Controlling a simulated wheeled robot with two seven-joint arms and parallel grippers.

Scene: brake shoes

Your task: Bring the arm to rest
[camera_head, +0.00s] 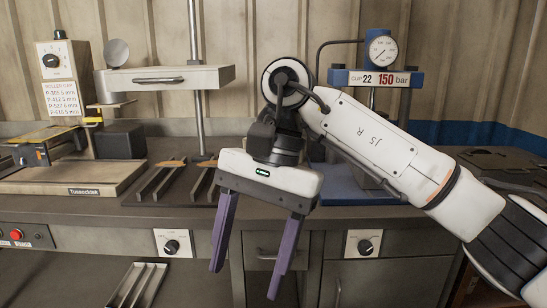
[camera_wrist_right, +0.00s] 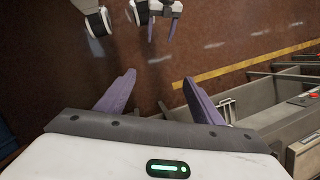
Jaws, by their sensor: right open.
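My right gripper (camera_head: 243,284) hangs in front of the workbench in the head view, its purple fingers apart and pointing down, with nothing between them. The right wrist view also shows it open and empty (camera_wrist_right: 158,78). My right arm comes in from the right. At the top of the right wrist view, another white gripper with purple fingers, my left one (camera_wrist_right: 161,36), appears with its fingers apart over the brown floor. The left gripper does not show in the head view.
The workbench (camera_head: 75,212) spans the picture. On it stand a roller-clamp machine (camera_head: 65,185), dark slotted racks (camera_head: 160,182) and a press with a gauge (camera_head: 381,52). A metal tray (camera_head: 138,286) lies low in front. A yellow line (camera_wrist_right: 240,66) crosses the floor.

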